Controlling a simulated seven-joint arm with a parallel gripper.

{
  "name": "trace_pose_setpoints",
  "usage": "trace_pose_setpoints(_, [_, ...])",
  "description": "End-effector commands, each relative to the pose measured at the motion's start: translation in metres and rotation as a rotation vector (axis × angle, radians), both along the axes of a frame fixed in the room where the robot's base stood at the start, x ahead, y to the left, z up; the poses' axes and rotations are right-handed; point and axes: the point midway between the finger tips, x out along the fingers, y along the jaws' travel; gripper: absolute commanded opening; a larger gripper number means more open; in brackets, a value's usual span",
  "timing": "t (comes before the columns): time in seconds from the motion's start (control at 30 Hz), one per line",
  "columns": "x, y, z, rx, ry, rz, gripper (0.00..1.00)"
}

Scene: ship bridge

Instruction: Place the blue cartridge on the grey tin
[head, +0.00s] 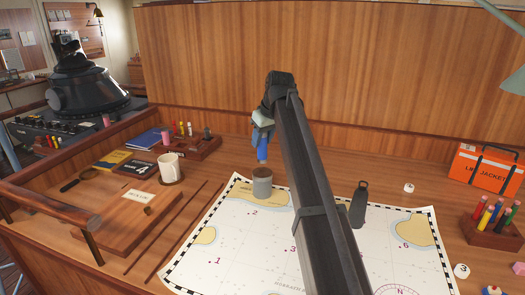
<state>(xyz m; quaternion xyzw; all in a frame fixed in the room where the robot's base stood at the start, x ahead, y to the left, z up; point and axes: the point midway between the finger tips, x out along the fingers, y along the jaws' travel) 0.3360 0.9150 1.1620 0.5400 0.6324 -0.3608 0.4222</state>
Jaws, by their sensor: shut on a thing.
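The blue cartridge (262,150) hangs upright below my gripper (262,137), which is shut on it. The grey tin (262,182) stands on the top edge of the chart, left of my arm in the head view. The cartridge's lower end appears just above the tin's top, with a small gap in the picture. Whether it is exactly over the tin in depth I cannot tell. My arm hides part of the chart and the desk behind it.
A white mug (169,167) stands left of the tin on the wooden desk. A dark bottle (359,204) stands on the chart (240,226) right of my arm. An orange life-jacket case (484,168) and a pen block (491,232) are at the right. A wooden panel rises behind.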

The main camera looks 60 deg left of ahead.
Motion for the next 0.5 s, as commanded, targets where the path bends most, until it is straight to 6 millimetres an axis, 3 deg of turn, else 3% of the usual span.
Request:
trace_pose_setpoints(0.37, [0.000, -0.001, -0.037, 0.000, 0.000, 0.000, 0.05])
trace_pose_setpoints(0.5, [0.000, 0.000, -0.040, 0.000, 0.000, 0.000, 0.05])
